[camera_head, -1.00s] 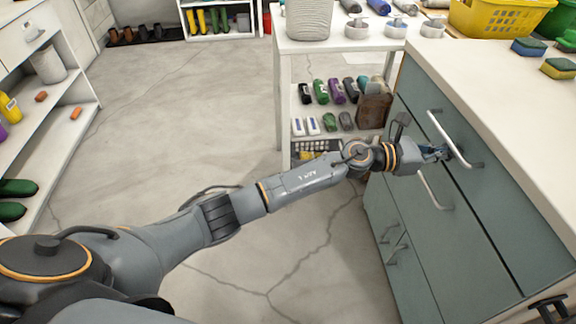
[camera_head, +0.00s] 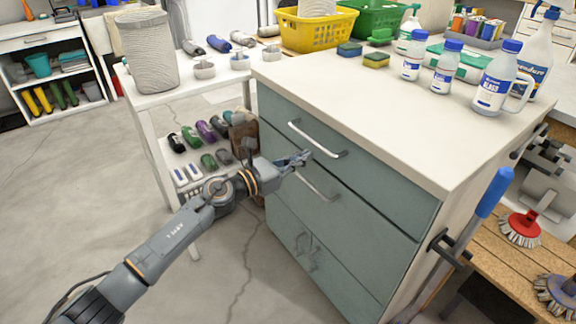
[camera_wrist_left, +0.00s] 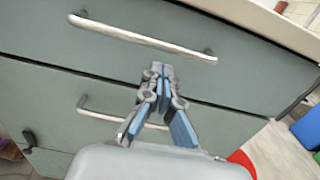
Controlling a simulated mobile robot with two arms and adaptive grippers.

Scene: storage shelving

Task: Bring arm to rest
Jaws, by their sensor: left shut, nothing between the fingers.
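My left arm comes in from the lower left in the head view. Its gripper (camera_head: 299,159) is at the front of a grey-green drawer cabinet (camera_head: 390,196), close to the top drawer's handle (camera_head: 317,140). In the left wrist view the gripper (camera_wrist_left: 157,72) is shut and empty, with its fingertips together just below the top drawer's handle (camera_wrist_left: 150,38). The second drawer's handle (camera_wrist_left: 100,110) is partly behind the gripper. I cannot tell whether the fingertips touch the drawer front. The drawers look closed. My right gripper is not in view.
Bottles (camera_head: 496,78), sponges (camera_head: 376,60) and a yellow basket (camera_head: 318,28) stand on the cabinet and the surface behind. A white table (camera_head: 150,97) with a woven bin (camera_head: 147,50) is left of the cabinet. A blue-handled brush (camera_head: 494,192) is at the right. Open floor lies left.

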